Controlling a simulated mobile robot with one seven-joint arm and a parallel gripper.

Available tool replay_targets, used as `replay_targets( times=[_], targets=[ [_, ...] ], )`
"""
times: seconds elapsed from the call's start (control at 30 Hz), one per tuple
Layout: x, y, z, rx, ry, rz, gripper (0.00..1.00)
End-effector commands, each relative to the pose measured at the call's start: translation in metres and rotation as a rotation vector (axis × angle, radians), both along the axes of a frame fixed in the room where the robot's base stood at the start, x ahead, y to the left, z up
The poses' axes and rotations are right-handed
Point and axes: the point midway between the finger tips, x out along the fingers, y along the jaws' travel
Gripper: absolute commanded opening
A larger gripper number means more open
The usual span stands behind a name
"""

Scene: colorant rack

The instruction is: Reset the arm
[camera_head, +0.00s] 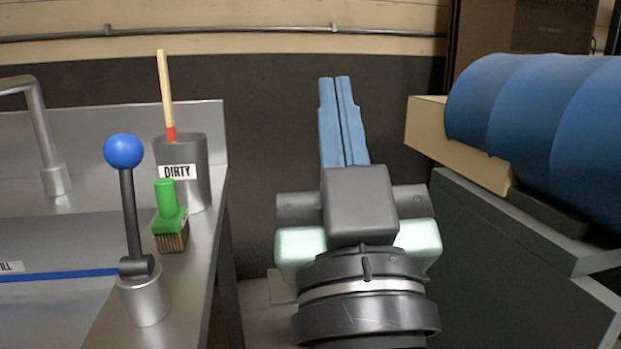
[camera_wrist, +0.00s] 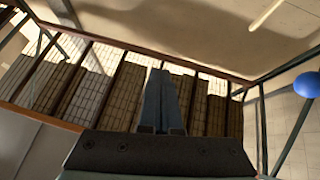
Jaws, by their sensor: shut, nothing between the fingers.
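My gripper (camera_head: 336,82) stands in the middle of the head view. Its two long blue fingers point up and away and lie close together, with only a thin line between them. Nothing is held between them. The wrist view also shows my gripper (camera_wrist: 161,75), with the fingers side by side at the centre. No object touches the fingertips in either view. The dark wrist and joint housing hide what lies directly below in the head view.
Left is a metal sink counter (camera_head: 215,200) with a blue-knobbed lever (camera_head: 124,152), a green brush (camera_head: 168,205) and a DIRTY cup (camera_head: 190,150) holding a wooden-handled tool (camera_head: 165,90). Right is a blue drum (camera_head: 540,120) on a grey stand (camera_head: 510,270). The gap between is open.

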Motion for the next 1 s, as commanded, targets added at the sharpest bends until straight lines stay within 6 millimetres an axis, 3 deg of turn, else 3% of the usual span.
replay_targets(
  times=[0.03, 0.13, 0.23, 1.0],
  targets=[
    [-0.019, 0.011, 0.05, 0.018, -0.079, 0.006, 0.0],
    [-0.059, 0.025, 0.115, 0.072, -0.224, 0.014, 0.0],
    [-0.051, 0.02, 0.145, 0.07, -0.199, 0.004, 0.0],
    [-0.049, 0.02, 0.384, 0.068, -0.193, 0.004, 0.0]
  ],
)
